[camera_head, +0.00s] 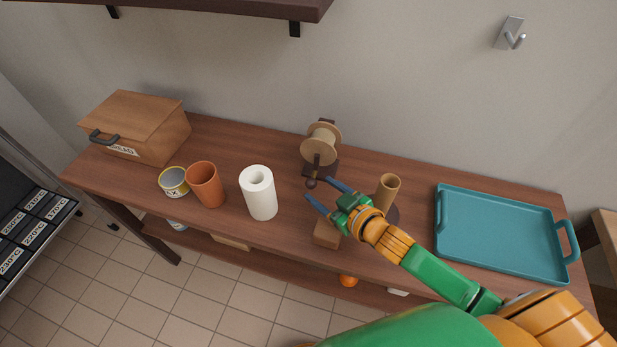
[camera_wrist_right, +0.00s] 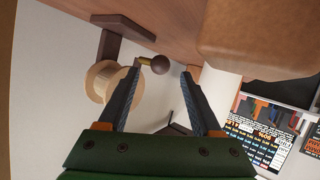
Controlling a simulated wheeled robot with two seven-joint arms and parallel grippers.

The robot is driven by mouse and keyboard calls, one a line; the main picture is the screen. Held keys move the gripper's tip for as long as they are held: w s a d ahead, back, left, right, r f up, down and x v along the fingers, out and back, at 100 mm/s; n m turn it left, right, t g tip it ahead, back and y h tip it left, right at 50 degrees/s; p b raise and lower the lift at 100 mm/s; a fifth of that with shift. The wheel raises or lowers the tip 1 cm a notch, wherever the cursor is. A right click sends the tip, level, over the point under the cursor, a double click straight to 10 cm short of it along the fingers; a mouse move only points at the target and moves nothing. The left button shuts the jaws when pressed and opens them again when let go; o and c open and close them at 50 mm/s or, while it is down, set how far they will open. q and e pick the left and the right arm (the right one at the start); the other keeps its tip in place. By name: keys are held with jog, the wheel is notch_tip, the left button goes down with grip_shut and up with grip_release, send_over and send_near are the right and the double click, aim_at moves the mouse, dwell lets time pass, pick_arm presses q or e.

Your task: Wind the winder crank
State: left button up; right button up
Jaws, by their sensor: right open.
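The winder stands on the wooden table, with a pale wooden spool (camera_head: 319,146) on a dark wooden stand. Its crank ends in a dark round knob (camera_head: 311,183) at the front. My right gripper (camera_head: 319,188) is open, its blue fingertips close to the knob. In the right wrist view the knob (camera_wrist_right: 160,65) appears between the two fingertips (camera_wrist_right: 160,74), at their far end. The spool (camera_wrist_right: 106,82) shows behind the left finger there. I cannot tell whether a finger touches the knob. My left gripper is not in view.
A paper roll (camera_head: 261,197), a terracotta cup (camera_head: 206,187), a tin (camera_head: 173,182) and a bread box (camera_head: 145,135) stand left of the winder. A brown cylinder (camera_head: 387,191) and a wooden block (camera_head: 326,236) are close to my right gripper. A teal tray (camera_head: 500,232) lies right.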

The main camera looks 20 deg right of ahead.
aim_at(314, 186)
jog(key=x, duration=0.4)
jog(key=shift+f, duration=0.1)
jog(key=shift+s, duration=0.1)
jog(key=shift+c, duration=0.9)
grip_shut()
